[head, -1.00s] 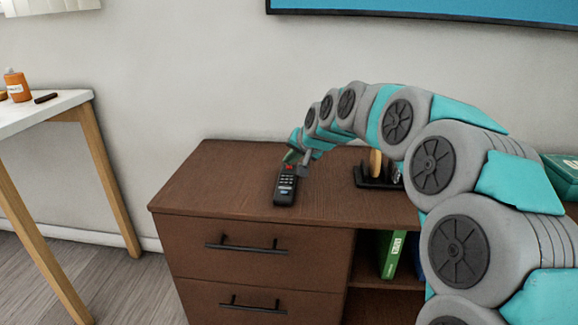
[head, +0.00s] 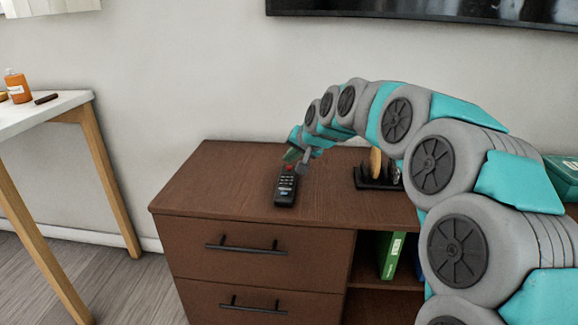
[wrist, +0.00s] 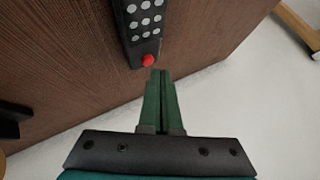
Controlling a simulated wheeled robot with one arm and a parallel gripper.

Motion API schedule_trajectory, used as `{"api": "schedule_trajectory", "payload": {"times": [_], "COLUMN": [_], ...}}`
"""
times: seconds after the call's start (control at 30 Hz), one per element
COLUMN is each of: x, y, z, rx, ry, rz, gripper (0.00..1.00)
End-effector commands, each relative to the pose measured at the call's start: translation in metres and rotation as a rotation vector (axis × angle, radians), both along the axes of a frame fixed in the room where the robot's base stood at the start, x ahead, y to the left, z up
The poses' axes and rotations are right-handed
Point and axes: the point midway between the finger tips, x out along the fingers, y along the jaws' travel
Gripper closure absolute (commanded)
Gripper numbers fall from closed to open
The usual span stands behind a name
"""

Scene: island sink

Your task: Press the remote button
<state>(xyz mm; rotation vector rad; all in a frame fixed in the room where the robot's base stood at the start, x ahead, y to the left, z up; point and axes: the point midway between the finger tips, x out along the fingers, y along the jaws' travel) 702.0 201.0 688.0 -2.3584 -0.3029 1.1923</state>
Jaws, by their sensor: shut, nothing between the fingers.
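The remote (head: 286,188) is black with light buttons and lies on top of the brown cabinet (head: 232,170). In the wrist view the remote (wrist: 143,25) is at the top, with a red button (wrist: 148,60) at its near end. My gripper (wrist: 159,72) is shut and empty, its green fingertips right beside the red button. I cannot tell whether they touch it. In the head view my gripper (head: 292,156) is at the far end of the remote, partly hidden by my wrist. The wall screen (head: 430,12) is dark.
A black stand (head: 372,183) holding a tan item is on the cabinet to the right of the remote. A white table (head: 45,107) with an orange bottle (head: 18,88) is at the left. Green books (head: 391,258) are on the shelf below.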

Motion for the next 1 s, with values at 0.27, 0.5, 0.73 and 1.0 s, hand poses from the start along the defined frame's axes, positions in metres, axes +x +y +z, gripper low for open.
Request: {"api": "schedule_trajectory", "payload": {"times": [0.27, 0.5, 0.73, 1.0], "x": [0.000, 0.000, 0.001, 0.000], "y": [0.000, 0.000, -0.001, 0.000], "z": [0.006, 0.027, 0.049, 0.061], "rx": [0.000, 0.001, 0.001, 0.001], "ry": [0.000, 0.001, -0.003, 0.000], "rz": [0.000, 0.000, -0.002, -0.001], "gripper": [1.00, 1.00, 1.00, 1.00]}}
